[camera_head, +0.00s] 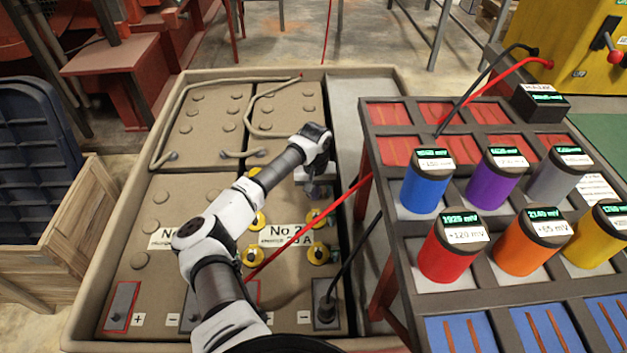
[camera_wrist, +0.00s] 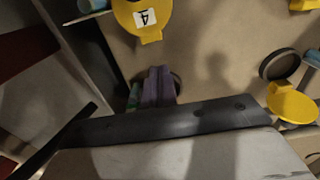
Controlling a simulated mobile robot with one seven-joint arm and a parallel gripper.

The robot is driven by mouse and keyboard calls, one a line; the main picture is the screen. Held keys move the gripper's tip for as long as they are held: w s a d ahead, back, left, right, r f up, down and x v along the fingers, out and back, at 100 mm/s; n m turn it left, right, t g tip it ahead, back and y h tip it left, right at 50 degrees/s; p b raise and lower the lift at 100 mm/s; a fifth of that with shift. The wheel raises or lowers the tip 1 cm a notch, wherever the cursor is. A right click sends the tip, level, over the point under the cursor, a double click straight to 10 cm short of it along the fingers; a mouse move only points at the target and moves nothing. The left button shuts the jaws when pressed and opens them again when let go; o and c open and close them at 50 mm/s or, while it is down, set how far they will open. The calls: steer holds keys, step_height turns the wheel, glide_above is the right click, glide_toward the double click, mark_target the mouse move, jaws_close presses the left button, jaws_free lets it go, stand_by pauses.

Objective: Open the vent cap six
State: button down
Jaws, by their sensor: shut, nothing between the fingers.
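Yellow vent caps stand in two columns on the battery around the "No 2" label. In the head view I see one at the right (camera_head: 319,253), one above it (camera_head: 317,218) and some on the left (camera_head: 252,255); their numbers are too small to read. In the wrist view a yellow cap marked 4 (camera_wrist: 145,18) is at the top, and another cap at the right (camera_wrist: 293,105) has a yellow part beside a dark disc. I cannot make out a 6. My gripper (camera_head: 318,190) is shut and empty above the right column; its fingertips (camera_wrist: 158,84) show below cap 4.
A red cable (camera_head: 305,225) and a black cable (camera_head: 352,250) cross near the caps. A rack (camera_head: 383,220) with coloured cylinders stands close on the right. A wooden crate (camera_head: 70,235) is on the left.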

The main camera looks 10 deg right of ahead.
steer(key=shift+w+d+f+b, duration=0.1)
steer(key=shift+w+d+b, duration=0.1)
steer(key=shift+w+b, duration=0.65)
steer(key=shift+w+d+r+b, duration=0.1)
steer(key=shift+w+d+b, duration=0.05)
steer(key=shift+w+b, duration=0.7)
steer(key=shift+w+d+f+b, duration=0.1)
steer(key=shift+w+d+b, duration=0.1)
steer(key=shift+w+b, duration=0.6)
steer(key=shift+w, duration=0.4)
steer(key=r+p, duration=0.2)
steer(key=s+r+p, duration=0.1)
steer(key=r+p, duration=0.1)
steer(key=r, duration=0.1)
steer(key=s+r+p, duration=0.1)
steer(key=r+p, duration=0.1)
steer(key=shift+s+a+r+p, duration=0.15)
steer(key=shift+s+a+p, duration=0.1)
steer(key=shift+p, duration=0.1)
